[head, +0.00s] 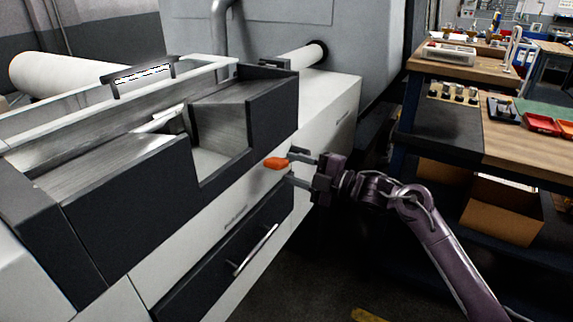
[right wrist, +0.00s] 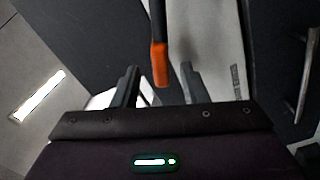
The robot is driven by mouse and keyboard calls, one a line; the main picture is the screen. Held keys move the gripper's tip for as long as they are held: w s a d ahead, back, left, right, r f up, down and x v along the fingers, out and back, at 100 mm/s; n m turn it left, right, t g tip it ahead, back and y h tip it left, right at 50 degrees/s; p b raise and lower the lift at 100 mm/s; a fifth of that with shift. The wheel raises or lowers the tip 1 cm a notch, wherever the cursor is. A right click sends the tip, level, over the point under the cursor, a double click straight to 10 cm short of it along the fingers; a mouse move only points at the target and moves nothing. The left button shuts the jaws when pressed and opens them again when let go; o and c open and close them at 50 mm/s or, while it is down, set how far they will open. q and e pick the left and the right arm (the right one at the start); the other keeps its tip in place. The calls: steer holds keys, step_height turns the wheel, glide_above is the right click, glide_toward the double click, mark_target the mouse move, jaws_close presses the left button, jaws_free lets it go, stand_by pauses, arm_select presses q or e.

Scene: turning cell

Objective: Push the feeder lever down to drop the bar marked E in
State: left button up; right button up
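The feeder lever's orange handle (head: 277,163) sticks out from the dark front of the bar feeder (head: 120,225). My right gripper (head: 289,165) is open at the handle, with fingers apart. In the right wrist view the orange handle (right wrist: 160,62) lies between the two spread fingers (right wrist: 158,82), with gaps on both sides. A light bar (head: 160,119) shows partly inside the feeder trough. I cannot read any letter on it. My left gripper is not in view.
A drawer with a metal handle (head: 255,250) sits below the feeder front. A white bar (head: 303,57) enters the grey machine behind. At the right stands a wooden workbench (head: 510,150) with red trays (head: 541,123) and a cardboard box (head: 503,208) underneath.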

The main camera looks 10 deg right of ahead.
mark_target(284, 166)
steer(key=x, duration=0.2)
steer(key=shift+a+r, duration=0.1)
steer(key=shift+a, duration=0.25)
steer(key=shift+w+a, duration=0.25)
steer(key=shift+w, duration=0.05)
steer(key=shift+c, duration=0.4)
jaws_close()
